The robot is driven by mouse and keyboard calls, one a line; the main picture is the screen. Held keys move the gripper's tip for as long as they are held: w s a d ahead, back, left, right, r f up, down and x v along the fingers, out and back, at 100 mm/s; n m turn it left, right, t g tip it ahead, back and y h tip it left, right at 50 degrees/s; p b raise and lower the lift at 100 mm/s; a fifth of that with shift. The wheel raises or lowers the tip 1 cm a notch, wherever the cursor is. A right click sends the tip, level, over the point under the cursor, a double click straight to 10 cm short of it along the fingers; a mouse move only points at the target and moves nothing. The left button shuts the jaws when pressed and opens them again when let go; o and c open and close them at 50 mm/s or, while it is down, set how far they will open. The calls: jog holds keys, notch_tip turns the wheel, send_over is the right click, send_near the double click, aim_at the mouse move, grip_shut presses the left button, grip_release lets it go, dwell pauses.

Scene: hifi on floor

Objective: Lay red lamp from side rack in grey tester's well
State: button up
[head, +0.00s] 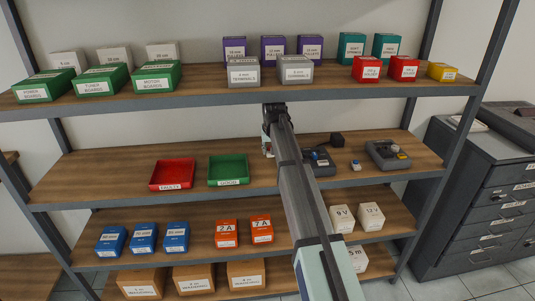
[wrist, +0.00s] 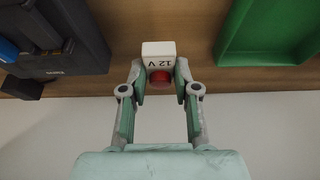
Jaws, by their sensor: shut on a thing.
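The red lamp (wrist: 160,78) has a red dome and a white base marked 12 V. In the wrist view it sits between the fingertips of my gripper (wrist: 161,74), which is shut on it. In the head view my gripper (head: 268,144) is over the middle shelf, right of the green tray, and the lamp cannot be made out there. A dark grey device with a blue part (head: 321,168) stands right of my arm, partly hidden by it; it also shows at the left of the wrist view (wrist: 88,50). I cannot tell its well clearly.
A green tray (head: 228,183) and a red tray (head: 172,188) lie left of my arm. A black block (head: 337,140), a small pale piece with a blue part (head: 356,166) and another grey device (head: 376,148) are to the right. Boxes line the shelves above and below.

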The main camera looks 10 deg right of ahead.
jog(key=p, duration=0.1)
send_over(268, 160)
jog(key=s, duration=0.1)
jog(key=shift+s+a+f+p, duration=0.1)
jog(key=shift+s+f+p, duration=0.15)
jog(key=shift+f, duration=0.35)
jog(key=shift+s+a+f+p, duration=0.1)
jog(key=shift+s+f+p, duration=0.1)
jog(key=shift+f, duration=0.4)
jog(key=shift+f+p, duration=0.75)
jog(key=shift+f, duration=1.1)
jog(key=shift+w+f+p, duration=0.2)
jog(key=shift+p, duration=0.15)
jog(key=shift+f, duration=0.25)
jog(key=shift+f, duration=0.2)
jog(key=o, duration=0.9)
